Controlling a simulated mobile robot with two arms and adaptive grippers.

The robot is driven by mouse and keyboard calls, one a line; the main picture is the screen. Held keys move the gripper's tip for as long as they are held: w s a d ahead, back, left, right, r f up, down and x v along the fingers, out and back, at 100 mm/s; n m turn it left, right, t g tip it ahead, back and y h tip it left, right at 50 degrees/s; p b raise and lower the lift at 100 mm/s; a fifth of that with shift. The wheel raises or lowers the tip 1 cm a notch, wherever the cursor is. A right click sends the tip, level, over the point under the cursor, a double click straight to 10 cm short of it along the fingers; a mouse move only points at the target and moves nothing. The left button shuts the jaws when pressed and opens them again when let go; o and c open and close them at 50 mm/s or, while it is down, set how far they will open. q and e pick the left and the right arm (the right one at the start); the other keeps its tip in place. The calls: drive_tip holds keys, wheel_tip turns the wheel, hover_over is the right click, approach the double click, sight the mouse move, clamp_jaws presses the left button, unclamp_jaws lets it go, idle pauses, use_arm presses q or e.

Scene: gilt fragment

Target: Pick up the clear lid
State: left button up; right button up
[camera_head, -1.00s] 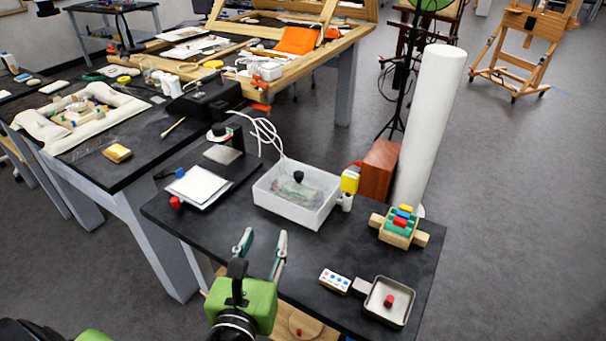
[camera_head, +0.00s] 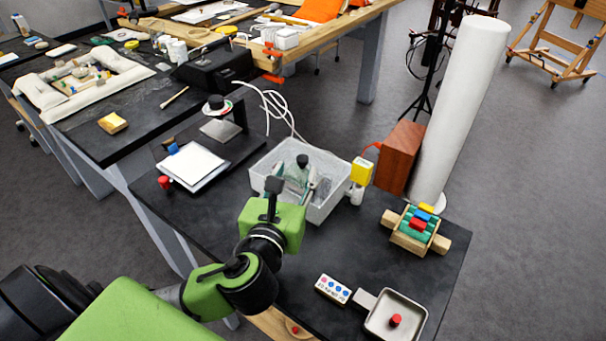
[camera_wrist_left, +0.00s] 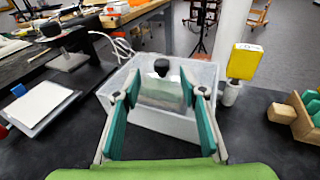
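The clear lid (camera_head: 297,174) with a black knob is in the white box (camera_head: 327,213) on the dark table. In the left wrist view the lid (camera_wrist_left: 160,94) stands out as a see-through pane below the knob, inside the box (camera_wrist_left: 148,119). My left gripper (camera_head: 296,184) reaches over the near wall of the box. In the left wrist view its two green-padded fingers (camera_wrist_left: 159,84) are apart, one on each side of the lid. I cannot tell whether they touch it. The lid's lower part is partly hidden. My right gripper is not in view.
A yellow block on a white bottle (camera_head: 361,172) stands close to the box's right side. A wooden block with coloured pieces (camera_head: 415,230) and a metal tray (camera_head: 372,331) are farther right. White sheets (camera_head: 193,165) lie left. White cables run behind the box.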

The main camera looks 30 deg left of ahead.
sight(301, 162)
use_arm(q)
drive_tip(key=shift+w+a, duration=0.15)
drive_tip(key=shift+w, duration=0.5)
drive_tip(key=shift+w+a, duration=0.15)
drive_tip(key=shift+w, duration=0.25)
drive_tip(key=x, duration=0.4)
drive_tip(key=shift+w+f, duration=0.2)
drive_tip(key=shift+w, duration=0.2)
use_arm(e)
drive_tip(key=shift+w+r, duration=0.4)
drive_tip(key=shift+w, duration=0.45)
use_arm(q)
clamp_jaws()
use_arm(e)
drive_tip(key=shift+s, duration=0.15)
